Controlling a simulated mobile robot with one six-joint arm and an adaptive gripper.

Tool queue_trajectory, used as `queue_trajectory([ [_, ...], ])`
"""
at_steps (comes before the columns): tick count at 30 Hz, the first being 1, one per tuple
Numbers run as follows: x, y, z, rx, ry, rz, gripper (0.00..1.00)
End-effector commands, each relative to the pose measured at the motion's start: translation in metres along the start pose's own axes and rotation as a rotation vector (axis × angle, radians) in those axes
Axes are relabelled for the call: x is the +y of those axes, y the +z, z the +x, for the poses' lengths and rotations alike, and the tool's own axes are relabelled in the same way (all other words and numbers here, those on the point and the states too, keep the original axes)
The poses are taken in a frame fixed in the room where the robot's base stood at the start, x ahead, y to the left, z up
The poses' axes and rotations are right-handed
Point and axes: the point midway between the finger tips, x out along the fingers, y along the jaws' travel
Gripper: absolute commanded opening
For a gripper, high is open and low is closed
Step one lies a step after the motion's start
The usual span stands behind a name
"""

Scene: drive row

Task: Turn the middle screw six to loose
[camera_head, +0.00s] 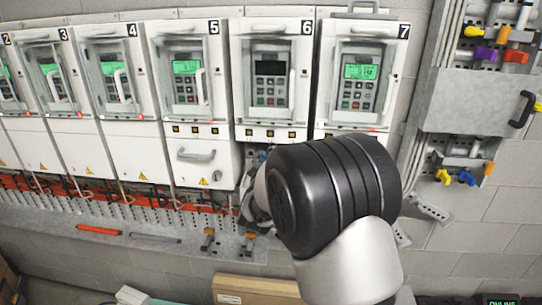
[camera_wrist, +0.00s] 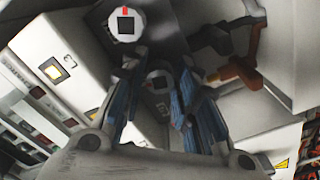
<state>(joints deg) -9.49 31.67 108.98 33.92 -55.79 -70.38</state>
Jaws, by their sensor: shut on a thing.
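Drive six (camera_head: 270,80) has a dark display, and the bay below it is mostly hidden by my arm. In the wrist view, my gripper (camera_wrist: 158,76) has its two blue-padded fingers on either side of a round pale screw (camera_wrist: 159,82) with a dark square centre, and is shut on it. No mark on that screw can be made out. Another round screw (camera_wrist: 125,26) with a black square socket and a red mark at its edge lies beyond. In the head view, my gripper (camera_head: 249,203) is partly hidden behind my black wrist joint.
Drive five (camera_head: 186,85) and drive seven (camera_head: 358,82) flank it with lit green displays. A white cover (camera_head: 203,163) with a handle closes the bay under five. Tools lie on the ledge (camera_head: 140,228) below. A grey rack with coloured knobs (camera_head: 485,55) stands at right.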

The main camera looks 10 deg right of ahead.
Motion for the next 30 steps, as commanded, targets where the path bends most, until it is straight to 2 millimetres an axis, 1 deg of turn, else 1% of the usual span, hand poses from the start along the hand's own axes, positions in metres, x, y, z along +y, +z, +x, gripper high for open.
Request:
queue_trajectory([
  [3, 0.000, 0.000, 0.000, 0.000, -0.001, 0.001, 0.04],
  [4, 0.000, 0.000, 0.000, 0.000, -0.001, 0.001, 0.29],
  [6, 0.000, 0.000, 0.000, 0.000, -0.001, 0.001, 0.33],
  [15, 0.000, 0.000, -0.001, 0.000, -0.001, 0.001, 0.33],
  [19, -0.001, -0.001, -0.011, 0.000, -0.002, 0.002, 0.33],
  [23, -0.001, -0.001, -0.034, 0.000, -0.004, 0.001, 0.33],
  [30, -0.001, -0.001, -0.086, 0.002, -0.003, 0.001, 0.33],
])
